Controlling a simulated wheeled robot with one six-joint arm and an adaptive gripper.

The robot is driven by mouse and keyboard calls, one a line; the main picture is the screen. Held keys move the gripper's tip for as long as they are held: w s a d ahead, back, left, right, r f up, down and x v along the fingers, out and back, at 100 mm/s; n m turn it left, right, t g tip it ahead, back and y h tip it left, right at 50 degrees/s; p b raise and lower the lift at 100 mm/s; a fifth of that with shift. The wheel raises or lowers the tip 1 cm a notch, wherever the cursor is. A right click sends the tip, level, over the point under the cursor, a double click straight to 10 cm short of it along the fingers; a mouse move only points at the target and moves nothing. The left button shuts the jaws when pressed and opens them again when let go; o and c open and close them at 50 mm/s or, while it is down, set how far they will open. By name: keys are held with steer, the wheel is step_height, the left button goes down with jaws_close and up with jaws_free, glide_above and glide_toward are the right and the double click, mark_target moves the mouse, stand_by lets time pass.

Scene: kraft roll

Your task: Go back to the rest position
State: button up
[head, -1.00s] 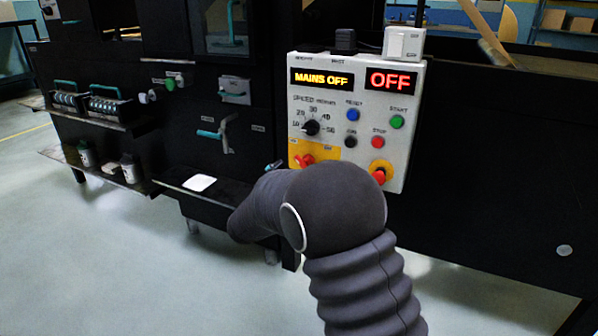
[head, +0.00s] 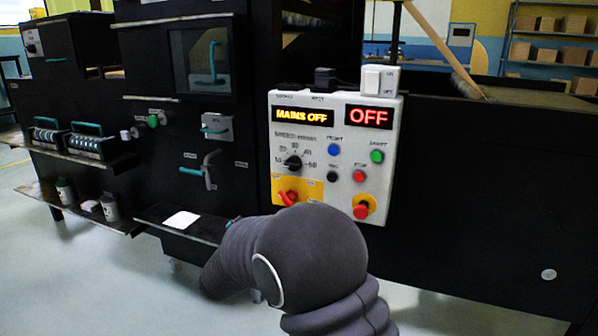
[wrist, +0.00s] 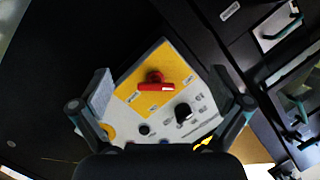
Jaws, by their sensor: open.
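My gripper (wrist: 160,88) is open in the wrist view, with one finger on each side of the picture and nothing held between them. Beyond the fingers is the control panel (wrist: 195,85), seen tilted, with a red rotary handle (wrist: 155,82) on its yellow field and a black knob (wrist: 183,112). I cannot tell how far the fingers are from the panel. In the head view the white control panel (head: 345,140) reads "MAINS OFF" and "OFF". My grey arm is in front, below the panel, and hides the gripper there.
The black machine front fills most of the head view. A shelf (head: 160,226) with a white sheet (head: 181,221) juts out left of my arm. Lever handles (head: 205,170) stick out left of the panel. The floor (head: 100,285) is clear at the lower left.

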steer(key=s+a+f+n+g+y, duration=0.4)
steer(key=s+a+f+n+y, duration=0.1)
steer(key=a+f+n, duration=0.1)
steer(key=s+d+n+g+y, duration=0.25)
steer(key=s+g, duration=0.25)
steer(key=s, duration=0.3)
steer(key=s+d+r+h, duration=0.1)
steer(key=s+d+r, duration=0.3)
steer(key=s+d, duration=0.4)
steer(key=s+d+r+n+h, duration=0.1)
steer(key=s+d+r, duration=0.3)
steer(key=s+d, duration=0.5)
steer(key=s+d+r+g+h, duration=0.1)
steer(key=s+d+r+h, duration=0.2)
steer(key=s+d, duration=0.6)
steer(key=d+r, duration=0.1)
steer(key=d, duration=0.8)
steer(key=shift+d+r, duration=0.15)
steer(key=shift+r, duration=0.2)
steer(key=shift+s+h, duration=0.1)
steer(key=shift+h, duration=0.15)
